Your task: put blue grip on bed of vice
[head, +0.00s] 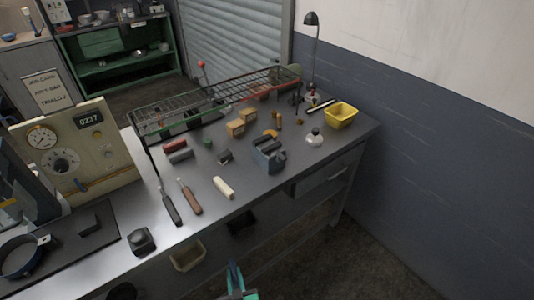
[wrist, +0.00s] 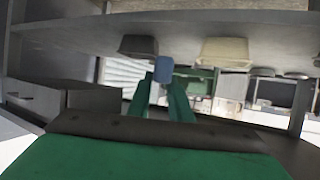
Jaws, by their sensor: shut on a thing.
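The blue-grey vice (head: 268,153) stands on the workbench toward its front right edge. My gripper (head: 235,272) is at the bottom middle of the head view, in front of the bench and well apart from the vice. In the wrist view, the green fingers of my gripper (wrist: 163,84) are shut on the blue grip (wrist: 163,69), a small blue block at their tips. The blue grip cannot be told clearly from the fingers in the head view. The vice cannot be made out in the wrist view.
The workbench (head: 205,210) holds a cream block (head: 223,187), brown-handled tool (head: 190,196), wire rack (head: 215,100), yellow bin (head: 341,114) and white-based item (head: 314,138). A beige bin (head: 187,256) sits below the bench top. Floor at the right front is clear.

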